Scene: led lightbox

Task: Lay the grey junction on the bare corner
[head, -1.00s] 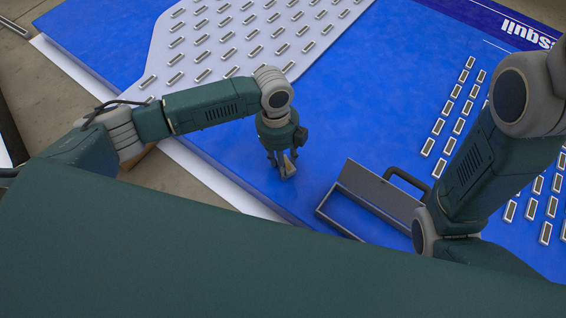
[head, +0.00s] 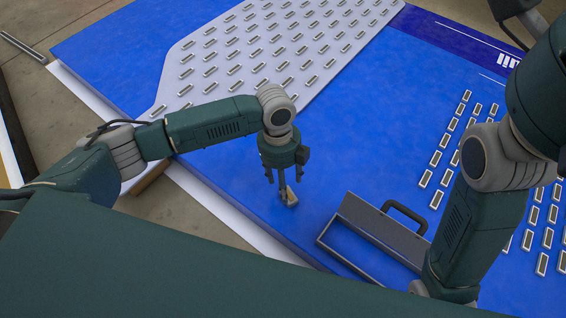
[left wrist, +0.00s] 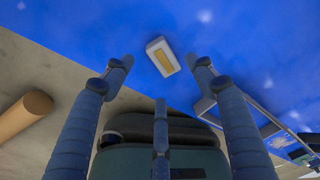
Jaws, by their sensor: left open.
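A small light-grey piece with a yellow strip on top, apparently the junction, lies on bare blue board. It shows in the head view (head: 290,197) and in the left wrist view (left wrist: 162,57). My left gripper (head: 281,183) is open and empty just above it. In the left wrist view its spread fingers (left wrist: 160,75) stand either side of the piece, apart from it. The blue board (head: 225,165) is bare around the piece, towards its near left edge. My right arm comes in at the right; its gripper is out of view.
An open grey case (head: 383,230) with a black handle (head: 405,213) stands right of the piece. A light-grey panel area (head: 190,70) holds rows of small modules. More modules (head: 455,125) lie at the right. A brown cylinder (left wrist: 22,117) is below the board's edge.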

